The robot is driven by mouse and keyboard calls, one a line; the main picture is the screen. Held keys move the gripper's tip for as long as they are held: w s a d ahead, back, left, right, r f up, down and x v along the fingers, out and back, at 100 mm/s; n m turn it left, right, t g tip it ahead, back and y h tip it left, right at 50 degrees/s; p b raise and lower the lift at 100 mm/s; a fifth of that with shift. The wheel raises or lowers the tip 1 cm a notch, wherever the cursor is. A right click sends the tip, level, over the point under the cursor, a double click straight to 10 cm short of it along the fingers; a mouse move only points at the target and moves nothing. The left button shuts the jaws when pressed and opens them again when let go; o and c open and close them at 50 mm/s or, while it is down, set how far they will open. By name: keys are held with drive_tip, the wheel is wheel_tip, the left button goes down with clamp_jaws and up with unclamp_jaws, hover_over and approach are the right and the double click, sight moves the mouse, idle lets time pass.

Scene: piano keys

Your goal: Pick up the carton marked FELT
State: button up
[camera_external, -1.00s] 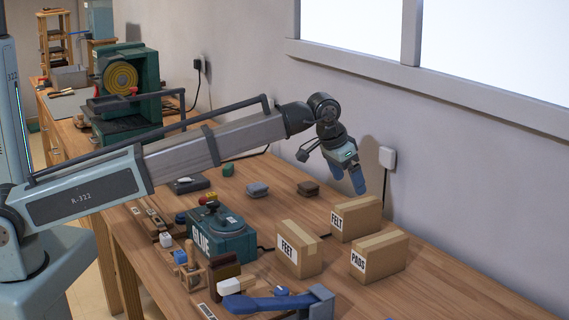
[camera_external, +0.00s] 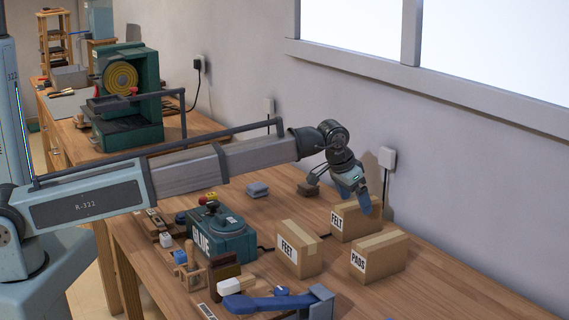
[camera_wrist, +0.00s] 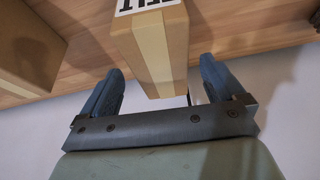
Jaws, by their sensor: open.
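The carton marked FELT (camera_external: 343,224) is a brown box with a pale tape strip and a white label, standing near the wall at the back of the bench. My gripper (camera_external: 358,198) is open just above it, with its blue fingers pointing down and covering part of its top. In the wrist view, the FELT carton (camera_wrist: 156,48) lies ahead of and between the two open blue fingers, with part of its label at the top edge. I cannot tell whether the fingers touch it.
The FEET carton (camera_external: 299,250) stands to the left of the FELT carton and the PADS carton (camera_external: 378,258) to the right, both close by. A green GLUE machine (camera_external: 225,240) is further left. A wall socket (camera_external: 388,158) with a cable is behind.

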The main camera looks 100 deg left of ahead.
drive_tip(key=x, duration=0.4)
drive_tip(key=shift+w+a+f, duration=0.1)
drive_tip(key=shift+a+f, duration=0.05)
drive_tip(key=shift+f, duration=0.3)
drive_tip(key=shift+f, duration=0.25)
idle(0.3)
drive_tip(key=c, duration=1.2)
